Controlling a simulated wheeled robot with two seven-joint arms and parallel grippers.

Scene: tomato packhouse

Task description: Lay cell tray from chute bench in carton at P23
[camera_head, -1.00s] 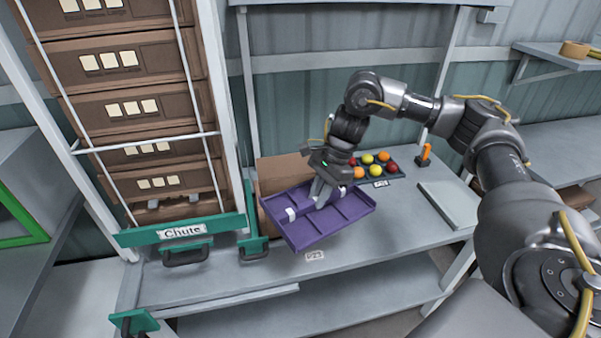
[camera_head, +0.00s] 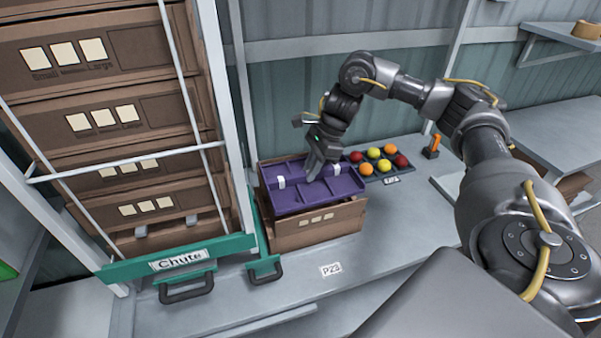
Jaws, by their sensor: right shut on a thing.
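The purple cell tray (camera_head: 284,202) is over the open top of the brown carton (camera_head: 318,226), which stands on the bench behind the P23 label (camera_head: 330,270). The tray looks roughly level, and its front edge shows above the carton's front wall. I cannot tell whether it touches the carton's inside. My right gripper (camera_head: 314,172) is shut on the tray near its middle, reaching down from above. The fingertips are partly hidden against the tray. My left gripper is not in view.
The chute (camera_head: 180,258) with stacked brown cartons (camera_head: 110,120) and green handled gates stands at the left. A dark tray of red, yellow and orange tomatoes (camera_head: 373,153) lies right of the carton. An orange-handled item (camera_head: 433,146) stands beyond it. The bench front (camera_head: 390,240) is clear.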

